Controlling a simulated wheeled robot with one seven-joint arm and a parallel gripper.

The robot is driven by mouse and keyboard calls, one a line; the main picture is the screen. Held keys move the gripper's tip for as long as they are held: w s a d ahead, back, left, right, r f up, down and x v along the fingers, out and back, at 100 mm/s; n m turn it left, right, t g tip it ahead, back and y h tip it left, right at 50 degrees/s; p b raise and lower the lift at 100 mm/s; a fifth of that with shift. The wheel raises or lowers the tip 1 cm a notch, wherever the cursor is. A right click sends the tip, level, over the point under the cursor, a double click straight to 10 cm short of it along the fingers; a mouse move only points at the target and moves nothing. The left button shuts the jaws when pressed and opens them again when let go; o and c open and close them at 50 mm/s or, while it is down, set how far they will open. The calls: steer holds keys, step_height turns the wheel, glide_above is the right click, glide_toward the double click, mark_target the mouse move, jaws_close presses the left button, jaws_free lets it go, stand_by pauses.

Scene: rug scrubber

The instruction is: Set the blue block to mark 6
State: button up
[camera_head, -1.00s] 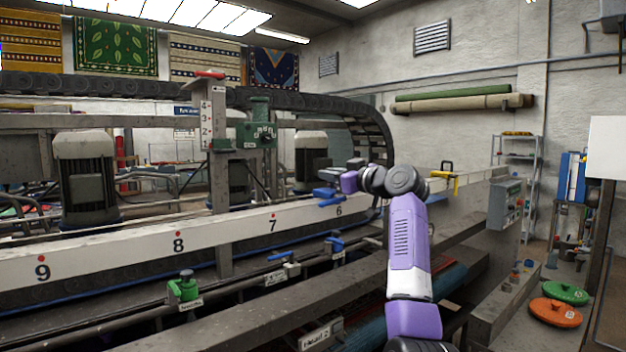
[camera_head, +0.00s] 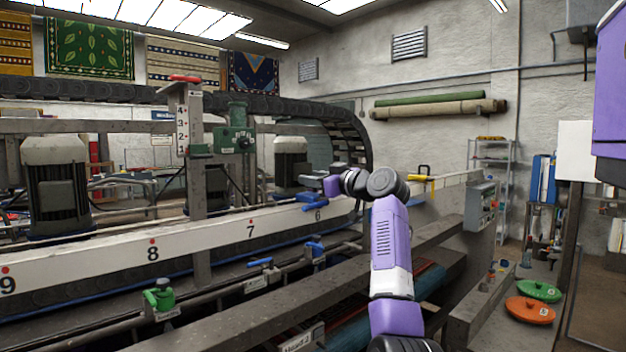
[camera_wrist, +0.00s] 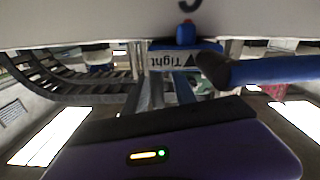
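The blue block (camera_head: 313,207) sits on the white numbered rail (camera_head: 200,244), just above the figure 6, with a blue lever-like part on top. My gripper (camera_head: 311,182) is at the block from behind and above; its fingers are small and dark here. The wrist view is upside down. Part of a figure shows on the rail's edge at the top. I cannot tell whether the fingers hold anything.
Marks 7, 8 and 9 run leftward along the rail. Below it are a green clamp (camera_head: 159,295) and blue-handled clamps (camera_head: 315,248) on a bar. A post with a green gearbox (camera_head: 235,140) stands behind the rail. A control box (camera_head: 481,205) stands at right.

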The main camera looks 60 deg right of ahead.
steer(key=b+v, duration=0.2)
steer(key=v, duration=0.5)
steer(key=shift+s+b, duration=0.35)
steer(key=shift+s, duration=0.05)
steer(key=shift+a, duration=0.1)
